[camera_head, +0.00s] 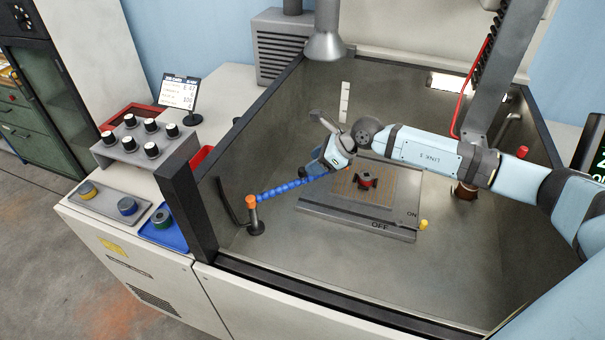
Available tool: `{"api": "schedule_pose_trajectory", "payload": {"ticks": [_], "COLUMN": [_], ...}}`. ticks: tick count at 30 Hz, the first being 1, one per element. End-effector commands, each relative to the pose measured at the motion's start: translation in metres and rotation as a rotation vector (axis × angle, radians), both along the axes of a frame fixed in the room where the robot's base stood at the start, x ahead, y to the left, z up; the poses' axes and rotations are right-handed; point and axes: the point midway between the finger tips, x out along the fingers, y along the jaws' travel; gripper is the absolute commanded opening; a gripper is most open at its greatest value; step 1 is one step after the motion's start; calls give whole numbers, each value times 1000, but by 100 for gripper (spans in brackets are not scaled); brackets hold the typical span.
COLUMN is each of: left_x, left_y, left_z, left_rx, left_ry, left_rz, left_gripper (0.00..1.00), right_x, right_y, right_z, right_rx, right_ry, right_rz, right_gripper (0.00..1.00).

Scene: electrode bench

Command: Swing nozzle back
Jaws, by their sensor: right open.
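The nozzle is a blue segmented hose (285,189). It rises from a dark base with an orange joint (251,200) at the front left of the tank and runs right, toward the work plate. Its far end lies close to my right gripper and is partly hidden there. My right gripper (316,158) is open, reaching in from the right above the left edge of the plate. I cannot tell whether a finger touches the hose. My left gripper is not in view.
A grey plate (340,218) marked ON and OFF, with a yellow knob (423,224), carries a dark and red workpiece (366,181). A grey head (324,45) hangs at the back. Tank walls surround the area. The front right tank floor is clear.

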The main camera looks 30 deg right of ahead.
Motion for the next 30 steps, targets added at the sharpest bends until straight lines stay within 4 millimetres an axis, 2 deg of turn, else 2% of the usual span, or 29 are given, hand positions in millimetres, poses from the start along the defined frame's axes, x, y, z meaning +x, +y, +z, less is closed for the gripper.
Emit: {"api": "schedule_pose_trajectory", "payload": {"ticks": [1,7,21,23,27,28,30], "left_x": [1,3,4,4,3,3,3], "left_y": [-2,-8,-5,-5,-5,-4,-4], "left_z": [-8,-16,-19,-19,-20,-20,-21], "left_rx": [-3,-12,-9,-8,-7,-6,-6], "left_ry": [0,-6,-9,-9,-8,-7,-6], "left_rz": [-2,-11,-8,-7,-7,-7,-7], "left_gripper": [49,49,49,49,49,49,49], "right_x": [6,21,28,28,28,28,28], "right_y": [6,21,29,28,28,29,29], "right_z": [-11,-32,-40,-40,-40,-40,-40], "right_rx": [2,1,0,0,0,0,0], "right_ry": [-1,0,1,1,1,1,1], "right_rz": [1,-1,-1,-1,-1,-1,-1], "right_gripper": [49,49,49,37,5,0,0]}}
